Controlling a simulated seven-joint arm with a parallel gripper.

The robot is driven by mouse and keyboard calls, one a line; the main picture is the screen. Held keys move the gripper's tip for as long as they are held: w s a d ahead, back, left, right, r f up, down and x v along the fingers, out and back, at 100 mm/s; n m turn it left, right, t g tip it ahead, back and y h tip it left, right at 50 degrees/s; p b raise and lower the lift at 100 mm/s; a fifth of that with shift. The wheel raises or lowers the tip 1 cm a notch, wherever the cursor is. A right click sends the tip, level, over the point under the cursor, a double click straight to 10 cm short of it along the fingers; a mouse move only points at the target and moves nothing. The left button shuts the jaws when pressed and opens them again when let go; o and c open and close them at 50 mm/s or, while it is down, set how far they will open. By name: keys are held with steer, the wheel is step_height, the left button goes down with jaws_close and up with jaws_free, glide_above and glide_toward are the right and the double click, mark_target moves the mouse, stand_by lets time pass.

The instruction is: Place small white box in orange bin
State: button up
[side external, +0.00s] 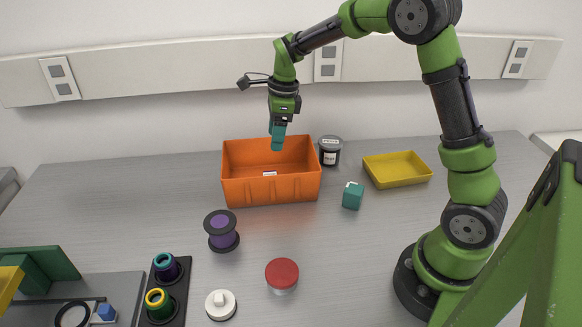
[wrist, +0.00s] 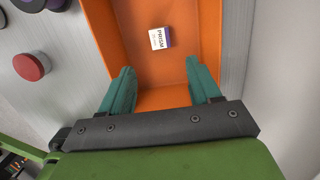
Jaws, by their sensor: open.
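The small white box (wrist: 160,38) lies on the floor of the orange bin, with dark lettering and a purple edge. In the side view only a small part of the box (side external: 270,174) shows inside. The orange bin (side external: 270,189) stands at the back middle of the table; its wall also shows in the wrist view (wrist: 207,40). My gripper (side external: 277,145) is above the bin, pointing down. In the wrist view my gripper (wrist: 160,85) is open, its teal fingers apart with nothing between them. The box is apart from the fingers.
A dark jar (side external: 330,151), a teal cube (side external: 352,197) and a yellow tray (side external: 398,170) stand right of the bin. A purple spool (side external: 222,232), a red-lidded jar (side external: 282,274) and a white knobbed disc (side external: 220,305) stand in front.

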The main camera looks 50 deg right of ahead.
steer(key=s+a+r+n+t, duration=0.2)
steer(key=s+a+r+n, duration=0.1)
steer(key=s+n, duration=0.4)
steer(key=s+a+r+n+t, duration=0.2)
steer(key=s+r+n, duration=0.2)
steer(key=s+n, duration=0.3)
steer(key=s+a+r+n+t, duration=0.2)
steer(key=s+a+r+n, duration=0.1)
steer(key=s+n, duration=0.4)
steer(key=shift+s+a+r+n+y, duration=0.3)
steer(key=shift+s+r+n+y, duration=0.15)
steer(key=shift+n, duration=0.55)
